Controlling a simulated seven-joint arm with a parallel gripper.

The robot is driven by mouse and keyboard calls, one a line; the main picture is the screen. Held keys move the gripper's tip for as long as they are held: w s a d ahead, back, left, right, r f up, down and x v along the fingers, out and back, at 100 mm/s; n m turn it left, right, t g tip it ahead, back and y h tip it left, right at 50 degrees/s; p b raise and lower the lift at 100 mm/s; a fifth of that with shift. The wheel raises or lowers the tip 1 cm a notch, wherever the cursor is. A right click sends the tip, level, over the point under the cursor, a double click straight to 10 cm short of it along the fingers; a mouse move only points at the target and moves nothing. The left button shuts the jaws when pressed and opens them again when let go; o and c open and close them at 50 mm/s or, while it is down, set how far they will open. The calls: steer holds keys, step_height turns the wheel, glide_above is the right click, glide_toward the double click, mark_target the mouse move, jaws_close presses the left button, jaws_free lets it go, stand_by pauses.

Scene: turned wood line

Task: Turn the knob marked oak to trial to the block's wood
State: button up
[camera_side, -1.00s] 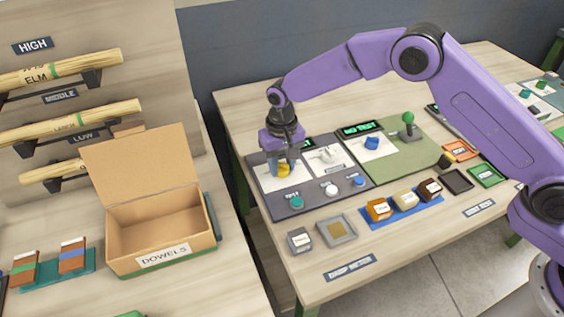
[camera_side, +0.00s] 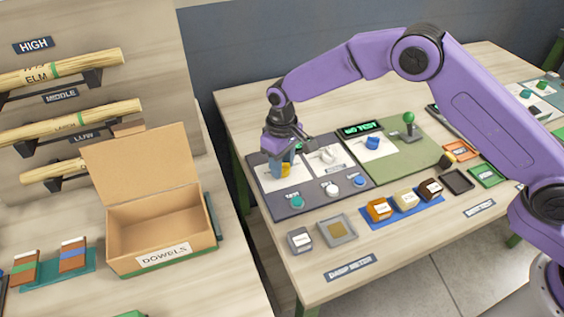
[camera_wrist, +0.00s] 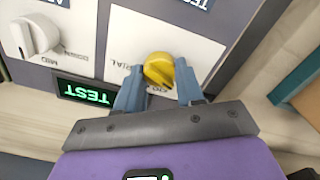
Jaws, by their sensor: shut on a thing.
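A yellow knob (camera_side: 285,170) sits on a white plate on the grey panel. In the wrist view the yellow knob (camera_wrist: 158,68) is between the two blue-grey fingers of my gripper (camera_wrist: 159,86), which is shut on it. The word TRIAL is partly readable beside the knob; other lettering near it is partly hidden by the fingers. In the side view my gripper (camera_side: 280,164) hides part of the knob. Several labelled wood blocks, including an orange-brown one (camera_side: 379,209), sit on a blue tray (camera_side: 399,219). Their labels are too small to read.
A white knob (camera_side: 327,157) and a blue knob (camera_side: 372,143) stand right of my gripper. Teal, white and blue buttons line the panel's front. A green display (camera_wrist: 84,91) shows TEST. A green-topped lever (camera_side: 408,121) stands farther right. An open DOWELS box (camera_side: 162,231) is left.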

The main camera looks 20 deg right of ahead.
steer(key=o, duration=1)
steer(key=shift+o, duration=0.2)
steer(key=shift+r, duration=0.1)
step_height(320, 180, up, 17)
steer(key=shift+r, duration=0.15)
